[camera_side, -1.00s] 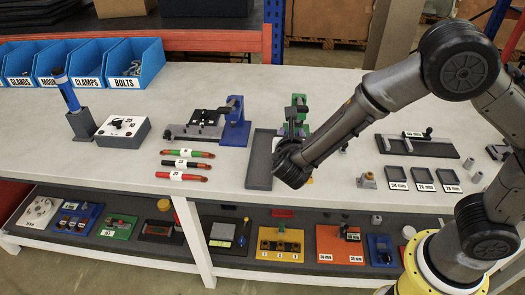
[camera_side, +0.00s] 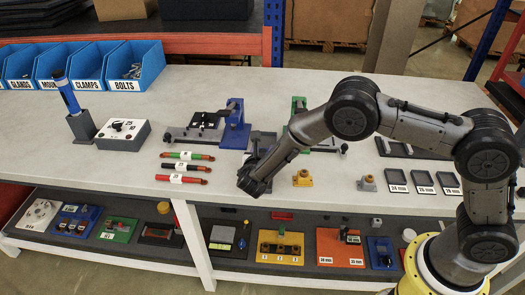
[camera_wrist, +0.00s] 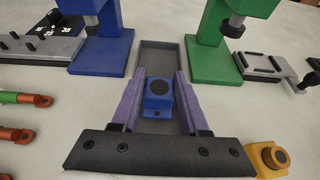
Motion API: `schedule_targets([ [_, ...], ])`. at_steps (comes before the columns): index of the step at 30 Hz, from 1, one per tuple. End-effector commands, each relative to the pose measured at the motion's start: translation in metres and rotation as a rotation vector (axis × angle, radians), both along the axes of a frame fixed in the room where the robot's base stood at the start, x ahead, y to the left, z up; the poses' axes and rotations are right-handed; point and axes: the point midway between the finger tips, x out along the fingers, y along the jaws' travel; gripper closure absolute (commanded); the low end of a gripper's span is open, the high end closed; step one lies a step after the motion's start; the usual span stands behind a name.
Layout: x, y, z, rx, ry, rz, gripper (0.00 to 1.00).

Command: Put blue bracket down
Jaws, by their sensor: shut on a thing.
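In the wrist view the blue bracket (camera_wrist: 158,91), a small block with a dark round face, sits between the two purple fingers of my gripper (camera_wrist: 160,92). The gripper is shut on it. The bracket appears over the long dark tray (camera_wrist: 161,55); I cannot tell whether it touches the tray floor. In the side view my gripper (camera_side: 250,187) is low near the front of the table, and its wrist hides the bracket and much of the tray.
A yellow bracket (camera_wrist: 270,158) stands just right of the gripper. A blue press (camera_wrist: 103,45) and a green press (camera_wrist: 219,45) stand behind. Red-tipped cables (camera_side: 185,167) lie to the left. A grey bracket (camera_side: 367,183) and small labelled trays (camera_side: 422,182) are to the right.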

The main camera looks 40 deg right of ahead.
Motion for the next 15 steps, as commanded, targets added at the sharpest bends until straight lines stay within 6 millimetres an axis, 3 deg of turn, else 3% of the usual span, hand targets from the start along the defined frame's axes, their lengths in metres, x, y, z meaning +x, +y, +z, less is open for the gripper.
schedule_targets([
  [11, 0.001, 0.0007, -0.0059, 0.0, -0.005, 0.001, 1.0],
  [12, 0.0005, 0.0006, -0.0074, 0.0, -0.003, 0.001, 0.54],
  [15, 0.0005, 0.0007, -0.0071, 0.0, -0.003, 0.001, 0.36],
])
